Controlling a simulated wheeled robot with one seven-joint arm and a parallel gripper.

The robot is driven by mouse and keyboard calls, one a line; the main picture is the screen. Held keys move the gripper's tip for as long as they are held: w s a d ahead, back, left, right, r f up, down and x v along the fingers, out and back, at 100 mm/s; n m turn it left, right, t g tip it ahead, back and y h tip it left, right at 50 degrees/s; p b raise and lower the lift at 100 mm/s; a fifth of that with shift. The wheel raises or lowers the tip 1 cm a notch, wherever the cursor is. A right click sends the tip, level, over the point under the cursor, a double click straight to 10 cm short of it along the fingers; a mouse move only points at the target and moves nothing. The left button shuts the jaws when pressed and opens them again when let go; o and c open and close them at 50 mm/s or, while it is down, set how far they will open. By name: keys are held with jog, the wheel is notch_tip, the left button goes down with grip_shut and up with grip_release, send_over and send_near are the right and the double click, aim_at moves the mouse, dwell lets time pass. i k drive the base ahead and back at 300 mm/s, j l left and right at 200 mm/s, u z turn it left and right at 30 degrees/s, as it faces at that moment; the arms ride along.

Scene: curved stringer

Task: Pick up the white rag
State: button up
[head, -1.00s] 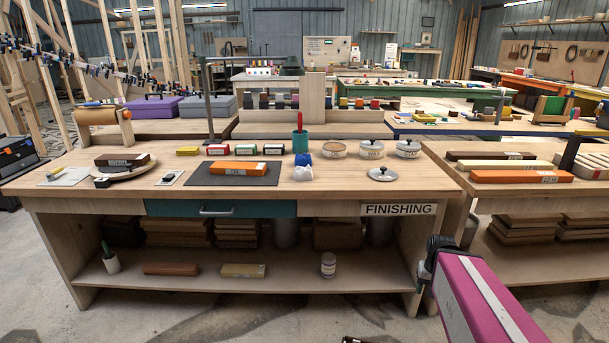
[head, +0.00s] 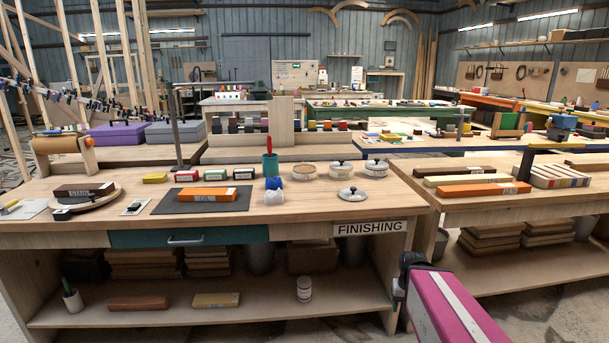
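The white rag (head: 274,197) is a small crumpled bundle on the wooden finishing bench (head: 330,208). It lies just in front of a crumpled blue rag (head: 274,183), and the two look to be touching or nearly so. Behind them stands a green cup (head: 270,164) with a red handle sticking up. My gripper does not show. Only a magenta and black part of my arm is in view at the lower right, apart from the rag and in front of the bench's right end.
Right of the rag are a round tin (head: 304,171), two lidded pots and a loose knobbed lid (head: 352,194). Left is a dark mat (head: 202,200) with an orange block (head: 206,194). Bare benchtop lies in front of the rag. A second bench (head: 455,204) stands to the right.

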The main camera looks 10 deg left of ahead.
aim_at(272, 197)
jog(key=u, duration=0.8)
jog(key=i+l, duration=0.05)
